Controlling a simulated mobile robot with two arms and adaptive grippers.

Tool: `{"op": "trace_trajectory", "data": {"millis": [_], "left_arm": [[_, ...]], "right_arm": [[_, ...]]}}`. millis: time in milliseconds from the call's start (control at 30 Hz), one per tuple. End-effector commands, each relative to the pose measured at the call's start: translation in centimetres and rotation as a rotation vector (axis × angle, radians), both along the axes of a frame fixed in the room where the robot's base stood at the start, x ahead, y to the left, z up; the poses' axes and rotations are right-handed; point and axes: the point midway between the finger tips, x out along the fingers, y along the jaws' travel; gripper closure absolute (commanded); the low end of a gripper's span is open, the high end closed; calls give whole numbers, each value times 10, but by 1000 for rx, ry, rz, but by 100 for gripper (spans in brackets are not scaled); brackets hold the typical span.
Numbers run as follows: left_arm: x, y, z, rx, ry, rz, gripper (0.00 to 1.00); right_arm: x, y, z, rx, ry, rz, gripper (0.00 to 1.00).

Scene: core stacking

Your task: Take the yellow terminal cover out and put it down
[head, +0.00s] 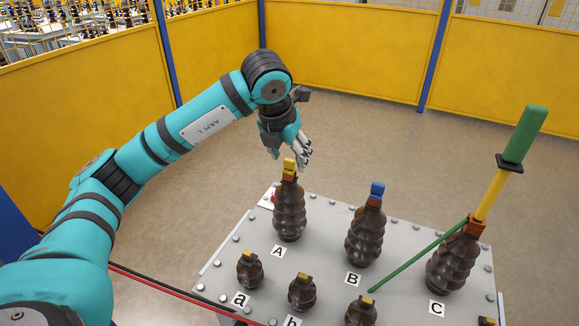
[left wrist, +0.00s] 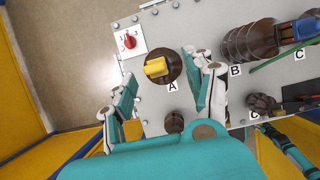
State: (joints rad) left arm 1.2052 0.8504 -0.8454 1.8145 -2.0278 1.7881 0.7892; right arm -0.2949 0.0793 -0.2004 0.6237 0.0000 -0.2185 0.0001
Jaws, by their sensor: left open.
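The yellow terminal cover (head: 289,165) sits on top of the tall brown ribbed insulator A (head: 289,210). In the left wrist view the cover (left wrist: 156,68) is a yellow block on the round brown top, seen from above. My left gripper (head: 290,156) is open and empty, close to the cover at its far side in the head view. In the left wrist view its two fingers (left wrist: 167,92) are spread apart, with the cover a little beyond and between them. The gap in height cannot be judged exactly. My right gripper cannot be made out.
Insulator B (head: 364,236) has a blue cover (head: 377,190). Insulator C (head: 453,262) has an orange top, with a green-handled yellow rod (head: 492,193) and a green rod (head: 418,255) at it. Smaller insulators (head: 250,270) stand in front on the grey plate (head: 325,210). A red knob (left wrist: 129,41) is near A.

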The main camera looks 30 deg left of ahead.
Motion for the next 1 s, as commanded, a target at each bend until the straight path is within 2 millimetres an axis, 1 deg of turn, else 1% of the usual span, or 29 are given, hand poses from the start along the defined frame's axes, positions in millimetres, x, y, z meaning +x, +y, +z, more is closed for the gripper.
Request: {"op": "trace_trajectory", "data": {"millis": [67,233,300,400,500,667,767,1000], "left_arm": [[1,2,-5,1,3,2,46],[7,7,-28,2,7,2,46],[11,7,-38,-1,5,1,46],[15,7,-47,0,3,1,46],[17,7,-50,0,1,0,46],[17,7,-50,0,1,0,46],[17,7,-50,0,1,0,58],[17,7,-50,0,1,0,89]], "right_arm": [[0,-2,3,-3,-1,-1,44],[-1,-4,14,-4,2,-1,44],[-2,-4,15,-6,3,-2,44],[-5,-4,16,-5,7,-2,44],[-7,-4,16,-5,11,-1,44],[-7,-4,16,-6,12,-1,44],[-7,-4,16,-6,12,-1,44],[-8,0,16,-1,12,0,44]]}}
